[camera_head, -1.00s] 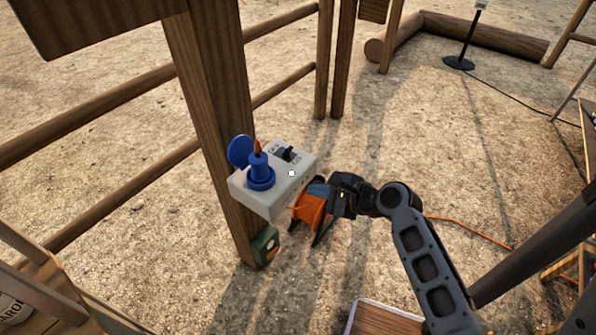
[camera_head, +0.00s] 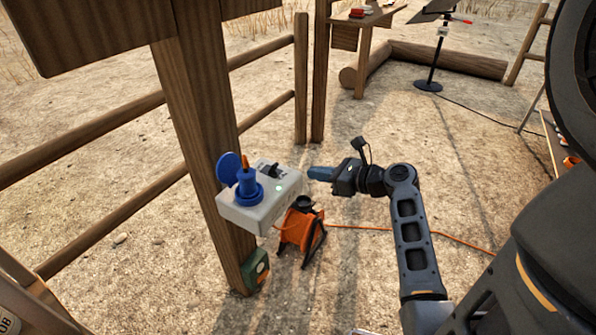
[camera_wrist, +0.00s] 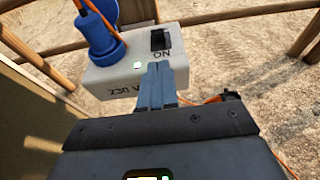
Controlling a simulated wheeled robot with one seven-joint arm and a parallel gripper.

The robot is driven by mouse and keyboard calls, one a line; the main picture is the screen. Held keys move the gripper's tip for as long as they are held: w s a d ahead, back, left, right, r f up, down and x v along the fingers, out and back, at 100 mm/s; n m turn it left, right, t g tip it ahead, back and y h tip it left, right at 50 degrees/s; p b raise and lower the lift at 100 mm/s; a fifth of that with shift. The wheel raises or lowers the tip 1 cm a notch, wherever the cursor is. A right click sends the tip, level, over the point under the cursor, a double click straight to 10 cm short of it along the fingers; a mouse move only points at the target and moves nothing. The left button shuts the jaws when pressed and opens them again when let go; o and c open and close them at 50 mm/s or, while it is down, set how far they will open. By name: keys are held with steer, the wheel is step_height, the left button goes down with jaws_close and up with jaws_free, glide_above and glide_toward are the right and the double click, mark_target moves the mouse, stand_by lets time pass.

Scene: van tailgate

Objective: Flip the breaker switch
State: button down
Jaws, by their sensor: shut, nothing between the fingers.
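The breaker switch (camera_head: 269,169) is a small black lever on top of a pale grey box (camera_head: 250,215) fixed to a wooden post. It also shows in the wrist view (camera_wrist: 159,40), with "ON" printed on my gripper's side of it. A small green light (camera_head: 279,188) glows on the box. A blue plug (camera_head: 248,187) with an orange cable stands in a blue socket with its lid raised. My gripper (camera_head: 311,173) is shut and empty, just right of the box. In the wrist view its fingertips (camera_wrist: 157,68) point toward the switch, apart from it.
An orange cable reel (camera_head: 300,228) stands on the ground below and right of the box. A green box (camera_head: 256,268) sits low on the post (camera_head: 212,140). Rail fencing runs left. Open sandy ground lies behind my gripper.

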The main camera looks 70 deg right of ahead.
mark_target(288, 178)
steer(key=x, duration=0.9)
steer(key=shift+w+f+b, duration=0.1)
steer(key=shift+w+b, duration=0.15)
steer(key=shift+b, duration=0.05)
steer(key=shift+d+p, duration=0.1)
steer(key=shift+p, duration=0.25)
steer(key=shift+r+p, duration=0.3)
steer(key=shift+p, duration=0.1)
steer(key=shift+w+g+p, duration=0.1)
steer(key=shift+g+p, duration=0.2)
